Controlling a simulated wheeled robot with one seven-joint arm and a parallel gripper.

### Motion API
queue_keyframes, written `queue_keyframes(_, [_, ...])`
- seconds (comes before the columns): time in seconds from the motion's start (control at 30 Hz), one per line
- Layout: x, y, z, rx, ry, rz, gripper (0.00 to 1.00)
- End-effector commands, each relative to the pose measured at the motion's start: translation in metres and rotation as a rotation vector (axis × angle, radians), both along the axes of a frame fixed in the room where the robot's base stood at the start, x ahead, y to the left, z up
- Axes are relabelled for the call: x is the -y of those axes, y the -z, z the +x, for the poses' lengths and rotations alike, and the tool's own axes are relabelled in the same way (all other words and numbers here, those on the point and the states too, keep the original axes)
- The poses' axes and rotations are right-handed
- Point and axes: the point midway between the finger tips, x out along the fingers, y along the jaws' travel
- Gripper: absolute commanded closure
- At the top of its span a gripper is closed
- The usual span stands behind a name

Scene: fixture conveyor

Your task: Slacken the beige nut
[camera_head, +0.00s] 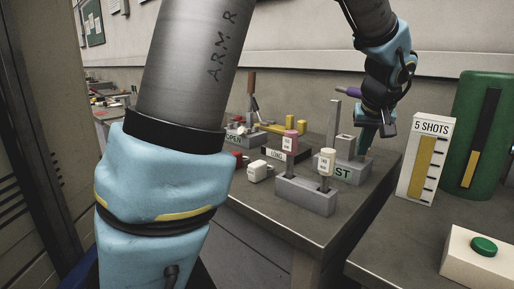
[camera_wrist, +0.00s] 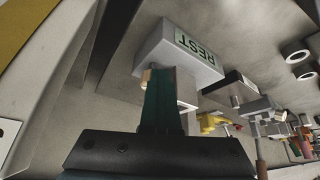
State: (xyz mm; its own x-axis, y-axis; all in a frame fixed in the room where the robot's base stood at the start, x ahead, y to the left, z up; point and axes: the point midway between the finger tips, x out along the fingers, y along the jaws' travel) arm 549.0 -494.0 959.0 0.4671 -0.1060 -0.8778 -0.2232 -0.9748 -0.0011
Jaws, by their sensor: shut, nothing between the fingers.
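I cannot clearly make out a nut. A cream labelled cylinder (camera_head: 327,161) stands upright on a thin stem in a grey block (camera_head: 305,197). A cream block-like piece (camera_head: 259,171) lies on the table to its left. In the wrist view a small tan piece (camera_wrist: 146,77) shows beside my finger, partly hidden. My gripper (camera_head: 364,150) points down, shut and empty, by the grey block marked REST (camera_head: 345,173). In the wrist view its teal fingers (camera_wrist: 161,80) overlap the front of that REST block (camera_wrist: 171,48).
A pink labelled cylinder (camera_head: 290,143) stands behind the cream one. A purple handle (camera_head: 347,92) shows left of my wrist. A "5 SHOTS" gauge (camera_head: 426,160), a green cylinder (camera_head: 489,105) and a green button (camera_head: 484,246) are at right. The near table edge is clear.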

Motion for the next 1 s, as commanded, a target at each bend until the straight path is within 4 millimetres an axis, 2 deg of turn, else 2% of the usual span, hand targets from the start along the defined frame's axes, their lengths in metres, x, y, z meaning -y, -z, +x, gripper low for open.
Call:
queue_keyframes(0.7, [0.018, 0.0, -0.004, 0.0, 0.002, -0.002, 1.0])
queue_keyframes(1.0, [0.021, 0.0, -0.004, 0.0, 0.002, -0.002, 1.0])
